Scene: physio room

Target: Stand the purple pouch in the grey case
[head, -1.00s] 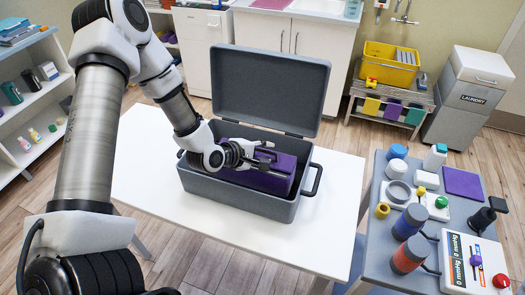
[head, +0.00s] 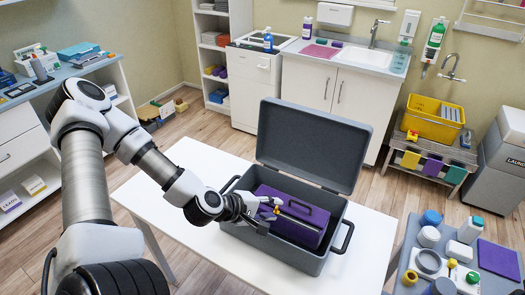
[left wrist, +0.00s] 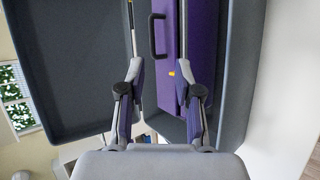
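The purple pouch (head: 310,215) stands inside the open grey case (head: 296,258), its lower part hidden by the near wall. Its dark handle also shows on the pouch in the left wrist view (left wrist: 164,50). My left gripper (head: 270,208) is at the pouch's left end, over the case's left side. In the left wrist view the fingers of my left gripper (left wrist: 158,68) are spread apart, with purple pouch visible between and beyond them; I see no clear grip. Small yellow spots show near the fingertips. My right gripper is not in view.
The case's lid (head: 312,145) stands raised at the back. The white table (head: 205,160) is clear around the case. A grey side table (head: 408,240) with cups, bottles and a purple mat (head: 498,260) is at the right. A yellow bin (head: 432,125) stands behind.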

